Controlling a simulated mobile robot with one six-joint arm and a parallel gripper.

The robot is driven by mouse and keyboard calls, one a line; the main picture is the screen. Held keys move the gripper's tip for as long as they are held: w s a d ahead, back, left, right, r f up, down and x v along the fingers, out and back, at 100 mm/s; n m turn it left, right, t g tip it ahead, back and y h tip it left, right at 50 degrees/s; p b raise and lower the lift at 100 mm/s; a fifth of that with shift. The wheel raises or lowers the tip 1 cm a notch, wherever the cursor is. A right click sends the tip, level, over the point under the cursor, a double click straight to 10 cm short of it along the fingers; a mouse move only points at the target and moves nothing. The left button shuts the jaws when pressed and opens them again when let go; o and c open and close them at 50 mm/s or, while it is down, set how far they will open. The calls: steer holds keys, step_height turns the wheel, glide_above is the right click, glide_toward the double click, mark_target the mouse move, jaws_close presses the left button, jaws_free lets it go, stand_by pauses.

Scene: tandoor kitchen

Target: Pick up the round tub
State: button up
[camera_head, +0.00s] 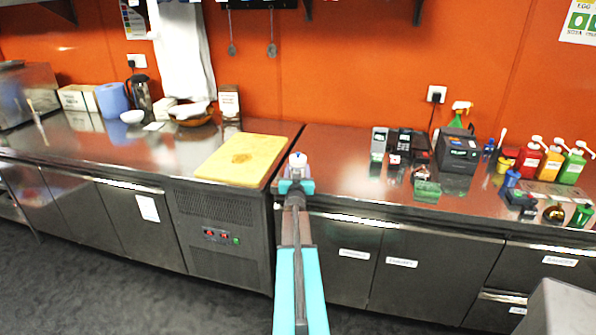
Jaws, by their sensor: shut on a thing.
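My gripper (297,184), with teal fingers, is shut on the tub. The fingers and wrist hide the tub's lower part. I cannot tell from this view whether the tub touches the counter or is held above it.
A wooden board (243,160) lies just left of the tub. A dark boxy machine (458,150), a card terminal (402,143) and several sauce bottles (551,162) stand to the right. A bowl (193,119) and a flask (141,97) stand at left.

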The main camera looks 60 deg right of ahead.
mark_target(298, 164)
steer(key=shift+r, duration=0.15)
steer(key=shift+r, duration=1.55)
steer(key=shift+s+a+b, duration=0.1)
steer(key=shift+s+b, duration=0.1)
steer(key=shift+b, duration=0.2)
steer(key=s+a+b, duration=0.1)
steer(key=s, duration=0.1)
steer(key=s+a+b, duration=0.1)
steer(key=s+b, duration=0.1)
steer(key=s+a+b, duration=0.1)
steer(key=s, duration=0.1)
steer(key=shift+s+r+b, duration=0.3)
steer(key=shift+s, duration=0.1)
steer(key=shift+s+a+r, duration=0.15)
steer(key=shift+s+r, duration=0.1)
steer(key=shift+s, duration=0.25)
steer(key=shift+s+a, duration=0.2)
steer(key=shift+s, duration=0.25)
steer(key=shift+s+a, duration=0.2)
steer(key=shift+s, duration=0.25)
steer(key=shift+s+a+r+p, duration=0.1)
steer(key=shift+s+a+p, duration=0.25)
steer(key=shift+s+p, duration=0.35)
steer(key=shift+s+a+r+p, duration=0.1)
steer(key=shift+s+a+p, duration=0.2)
steer(key=shift+s+p, duration=0.4)
steer(key=shift+s+a+r+p, duration=0.1)
steer(key=shift+s+a+p, duration=0.3)
steer(key=shift+s, duration=0.55)
